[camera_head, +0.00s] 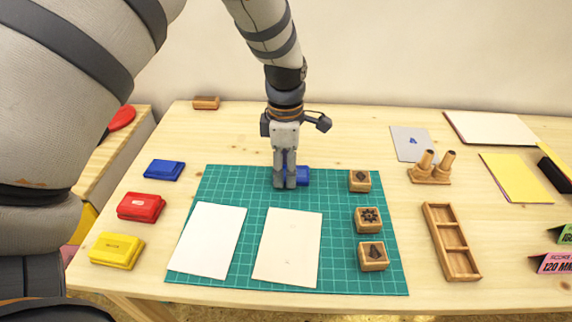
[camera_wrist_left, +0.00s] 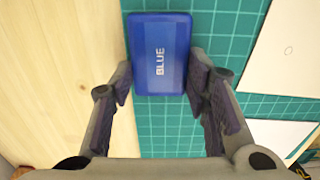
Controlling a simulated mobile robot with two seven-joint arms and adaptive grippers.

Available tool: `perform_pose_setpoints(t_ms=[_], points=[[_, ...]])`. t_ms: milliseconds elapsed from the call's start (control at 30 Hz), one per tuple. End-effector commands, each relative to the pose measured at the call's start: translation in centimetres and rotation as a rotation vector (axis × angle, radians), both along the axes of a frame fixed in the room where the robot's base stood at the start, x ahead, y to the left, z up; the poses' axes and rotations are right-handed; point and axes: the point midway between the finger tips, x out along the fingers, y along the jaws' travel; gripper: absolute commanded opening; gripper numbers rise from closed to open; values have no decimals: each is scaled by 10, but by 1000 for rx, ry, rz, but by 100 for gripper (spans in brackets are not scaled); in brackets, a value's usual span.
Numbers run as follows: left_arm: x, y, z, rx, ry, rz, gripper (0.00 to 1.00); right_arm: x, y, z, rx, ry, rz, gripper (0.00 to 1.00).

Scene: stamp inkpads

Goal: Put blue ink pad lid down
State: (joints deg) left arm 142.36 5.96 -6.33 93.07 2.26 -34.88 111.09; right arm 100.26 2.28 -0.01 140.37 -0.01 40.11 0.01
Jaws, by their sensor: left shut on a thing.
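My left gripper (camera_head: 285,185) points down over the back edge of the green cutting mat and is shut on the blue ink pad lid (camera_head: 303,176). In the left wrist view the lid (camera_wrist_left: 161,52), marked "BLUE", lies between the two fingers (camera_wrist_left: 161,84). One finger is against each long side. The lid is at or just above the mat; I cannot tell if it touches. The gripper hides part of it in the head view. The blue ink pad (camera_head: 164,170) sits on the table left of the mat. My right gripper is not in view.
The red pad (camera_head: 141,207) and yellow pad (camera_head: 117,250) sit left of the green mat (camera_head: 255,195). Two white sheets (camera_head: 208,240) lie on the mat. Several wooden stamps (camera_head: 368,219) stand along its right side. A wooden tray (camera_head: 450,240) is further right.

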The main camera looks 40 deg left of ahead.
Motion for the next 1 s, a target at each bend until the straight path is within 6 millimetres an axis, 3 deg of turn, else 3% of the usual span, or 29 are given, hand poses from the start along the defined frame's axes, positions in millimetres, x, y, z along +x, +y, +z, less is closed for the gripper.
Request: perform_pose_setpoints(t_ms=[33, 100, 467, 800, 1000], points=[[0, 0, -1, 0, 1, 0, 50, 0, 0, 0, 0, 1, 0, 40], [0, 0, -1, -1, 1, 0, 63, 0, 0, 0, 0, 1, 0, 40], [1, 0, 7, 1, -3, 0, 63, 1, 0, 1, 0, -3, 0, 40], [1, 0, 96, 2, -7, 0, 63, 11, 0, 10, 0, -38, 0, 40], [0, 0, 121, 0, -1, 1, 63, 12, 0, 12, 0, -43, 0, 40]])
